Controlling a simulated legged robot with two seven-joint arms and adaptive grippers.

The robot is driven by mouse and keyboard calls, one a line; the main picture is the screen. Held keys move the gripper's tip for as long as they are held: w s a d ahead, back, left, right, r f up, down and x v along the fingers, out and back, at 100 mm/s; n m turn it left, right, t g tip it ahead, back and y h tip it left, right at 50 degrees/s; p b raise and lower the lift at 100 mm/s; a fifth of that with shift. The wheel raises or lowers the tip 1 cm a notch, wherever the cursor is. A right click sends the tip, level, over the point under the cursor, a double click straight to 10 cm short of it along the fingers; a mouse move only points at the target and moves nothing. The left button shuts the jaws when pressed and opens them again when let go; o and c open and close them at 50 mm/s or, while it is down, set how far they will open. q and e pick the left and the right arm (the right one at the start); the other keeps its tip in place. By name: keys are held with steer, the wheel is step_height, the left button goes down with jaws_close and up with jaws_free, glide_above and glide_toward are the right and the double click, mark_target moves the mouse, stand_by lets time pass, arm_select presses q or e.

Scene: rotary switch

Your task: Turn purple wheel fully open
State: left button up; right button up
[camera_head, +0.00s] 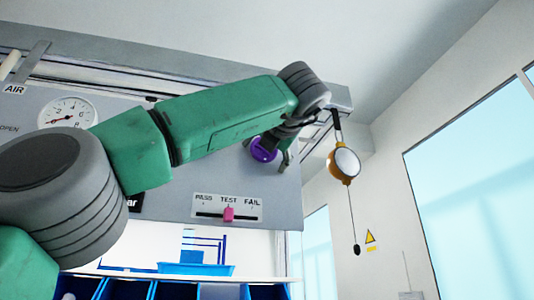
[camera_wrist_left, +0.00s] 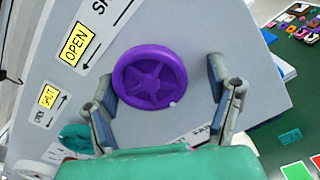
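The purple wheel (camera_wrist_left: 150,77) is a round, spoked handwheel on the grey panel. In the head view only part of the purple wheel (camera_head: 262,150) shows, partly covered by my left arm and gripper. My left gripper (camera_wrist_left: 160,70) is open, with one finger on each side of the wheel in the wrist view. There is a visible gap at the right finger; the left finger is close to the rim, and I cannot tell if it touches. In the head view my left gripper (camera_head: 282,152) is beside the wheel. My right gripper is not in view.
The grey panel bears a gauge (camera_head: 67,113) and a PASS/TEST/FAIL slider with a pink knob (camera_head: 228,214). A yellow OPEN label (camera_wrist_left: 76,44) is left of the wheel. An orange-rimmed round device (camera_head: 344,164) hangs at the right. Blue bins (camera_head: 175,290) stand below.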

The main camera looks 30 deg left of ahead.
arm_select(q)
steer(key=shift+s+r, duration=0.15)
steer(key=shift+s, duration=0.25)
steer(key=v, duration=1.1)
steer(key=shift+d, duration=0.45)
steer(key=shift+w+a, duration=0.1)
steer(key=shift+a, duration=0.05)
